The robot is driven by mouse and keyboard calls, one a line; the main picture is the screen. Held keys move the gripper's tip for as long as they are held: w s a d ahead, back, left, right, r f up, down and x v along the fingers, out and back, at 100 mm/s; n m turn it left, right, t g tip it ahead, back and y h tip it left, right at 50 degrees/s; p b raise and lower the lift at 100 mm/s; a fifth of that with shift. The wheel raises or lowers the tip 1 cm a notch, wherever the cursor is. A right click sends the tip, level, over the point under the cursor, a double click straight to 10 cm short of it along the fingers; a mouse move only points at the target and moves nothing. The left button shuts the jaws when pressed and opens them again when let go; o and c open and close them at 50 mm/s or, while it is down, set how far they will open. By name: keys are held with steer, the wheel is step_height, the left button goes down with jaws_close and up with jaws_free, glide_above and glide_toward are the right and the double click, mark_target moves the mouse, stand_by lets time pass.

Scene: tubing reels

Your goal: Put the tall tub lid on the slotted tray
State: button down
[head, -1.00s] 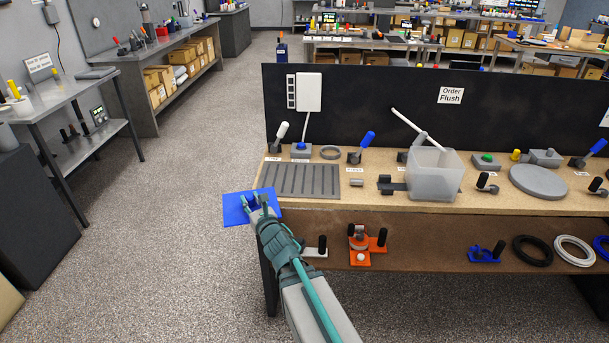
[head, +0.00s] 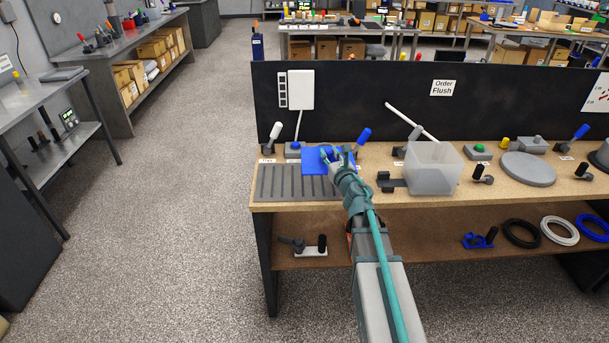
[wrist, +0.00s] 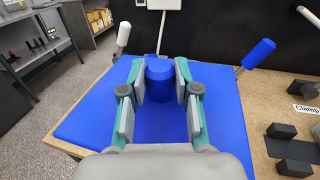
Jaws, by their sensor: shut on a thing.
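The tall tub lid is a flat blue square plate (head: 313,166) with a round blue knob (wrist: 159,82). My gripper (head: 338,158) is shut on the knob, with one finger on each side of it in the wrist view. The lid is over the back right part of the slotted tray (head: 270,184), a flat grey plate with dark parallel slots at the bench's left end. The lid hides part of the tray, and in the wrist view it hides the tray. I cannot tell whether lid and tray touch.
A translucent tub (head: 433,172) stands to the right beside a dark clamp (head: 388,182). Behind the lid are a white-handled lever (head: 274,134), a blue-handled lever (head: 362,140) and a button box (head: 293,150). A black panel (head: 380,95) closes the bench's back.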

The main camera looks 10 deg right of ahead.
mark_target(311, 153)
steer(key=w+a+f, duration=0.1)
steer(key=w, duration=0.1)
steer(key=w+a+f, duration=0.1)
steer(key=w+a, duration=0.1)
steer(key=w+a+f+b, duration=0.1)
steer(key=w+a, duration=0.1)
steer(key=shift+f, duration=0.3)
steer(key=w+a+f, duration=0.1)
steer(key=w+a+f+b, duration=0.1)
steer(key=f, duration=0.1)
steer(key=w+a+f, duration=0.1)
steer(key=f, duration=0.1)
steer(key=shift+w+a+f+b, duration=0.1)
steer(key=shift+w+a+b, duration=0.05)
steer(key=shift+b, duration=0.2)
steer(key=shift+w+a+f, duration=0.15)
steer(key=shift+w+f, duration=0.05)
steer(key=shift+f, duration=0.1)
steer(key=shift+f+p, duration=0.45)
steer(key=shift+f, duration=1.15)
steer(key=shift+f+b, duration=0.6)
steer(key=shift+b, duration=0.45)
steer(key=c, duration=0.8)
jaws_free()
steer(key=shift+f, duration=0.15)
steer(key=shift+c, duration=0.2)
